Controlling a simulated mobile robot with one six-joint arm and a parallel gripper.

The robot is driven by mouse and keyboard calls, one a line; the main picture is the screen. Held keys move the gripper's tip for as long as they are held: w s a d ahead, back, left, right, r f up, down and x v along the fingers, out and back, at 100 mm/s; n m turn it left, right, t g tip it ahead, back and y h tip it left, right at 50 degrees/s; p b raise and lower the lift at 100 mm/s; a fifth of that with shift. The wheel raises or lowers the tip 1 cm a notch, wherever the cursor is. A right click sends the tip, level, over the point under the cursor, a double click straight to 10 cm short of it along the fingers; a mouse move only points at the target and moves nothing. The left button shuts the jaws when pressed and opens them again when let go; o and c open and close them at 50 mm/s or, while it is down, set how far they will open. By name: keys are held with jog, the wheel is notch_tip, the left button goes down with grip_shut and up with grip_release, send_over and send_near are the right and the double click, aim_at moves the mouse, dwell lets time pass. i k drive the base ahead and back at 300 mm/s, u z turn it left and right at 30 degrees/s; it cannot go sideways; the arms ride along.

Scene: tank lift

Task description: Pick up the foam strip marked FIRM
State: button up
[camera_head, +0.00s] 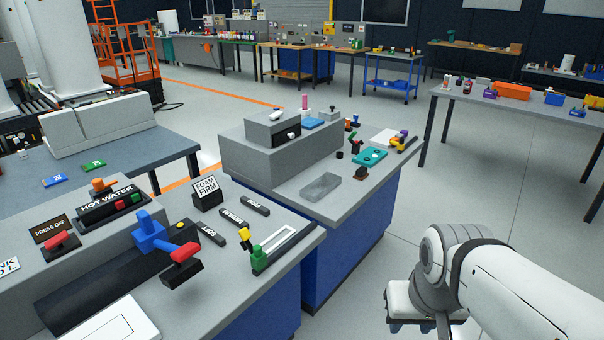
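Three dark grey foam strips lie in a slanted row on the grey worktop in the head view. The nearest strip (211,233) reads SOFT and the middle strip (233,217) appears to read MEDIUM. The farthest strip (255,206) has a label too small to read surely, possibly FIRM. A black sign (206,194) reading FOAM FIRM stands just left of the strips. My white arm comes in at the lower right. My gripper (420,325) is partly cut off by the bottom edge, far to the right of the strips, and its fingers do not show clearly.
A second blue-sided bench (340,220) adjoins behind. Open floor lies between the benches and my arm.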

aim_at(248, 202)
jog(key=z, duration=0.25)
jog(key=i, duration=1.15)
jog(key=u, duration=0.8)
jog(key=i, duration=0.7)
jog(key=u, duration=0.55)
